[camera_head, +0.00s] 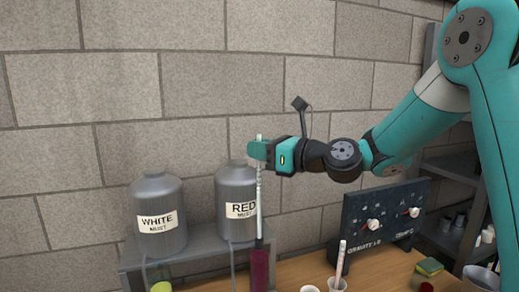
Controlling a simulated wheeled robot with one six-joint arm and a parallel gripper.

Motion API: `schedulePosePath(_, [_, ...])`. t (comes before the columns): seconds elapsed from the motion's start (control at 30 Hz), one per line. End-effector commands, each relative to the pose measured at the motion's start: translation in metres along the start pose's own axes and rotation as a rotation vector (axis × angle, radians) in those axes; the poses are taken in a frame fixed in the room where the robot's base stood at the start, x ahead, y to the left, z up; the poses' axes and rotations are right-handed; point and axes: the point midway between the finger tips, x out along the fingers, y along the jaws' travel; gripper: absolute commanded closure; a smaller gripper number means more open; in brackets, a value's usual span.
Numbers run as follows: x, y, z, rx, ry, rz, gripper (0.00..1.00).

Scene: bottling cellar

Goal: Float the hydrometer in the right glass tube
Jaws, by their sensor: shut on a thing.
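My gripper (258,150) is shut on the hydrometer (259,200), a thin pale rod. It holds the rod upright near its top, in front of the RED tank. The right glass tube (260,272), filled with dark red liquid, stands directly below and in line with the rod. The rod's lower end meets the tube's top in the picture; I cannot tell how far it is inside. The tube's foot is cut off by the bottom edge. A yellow-green top (161,288) at the lower left may belong to another tube.
Grey tanks marked WHITE (158,240) and RED (236,185) stand on a grey shelf (190,250).

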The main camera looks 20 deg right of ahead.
Motion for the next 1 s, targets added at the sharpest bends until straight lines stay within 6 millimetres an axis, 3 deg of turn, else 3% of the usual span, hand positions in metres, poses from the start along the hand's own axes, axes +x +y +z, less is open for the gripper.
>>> schedulePosePath(1.0, [0.000,0.000,-0.030,0.000,0.000,-0.001,1.00])
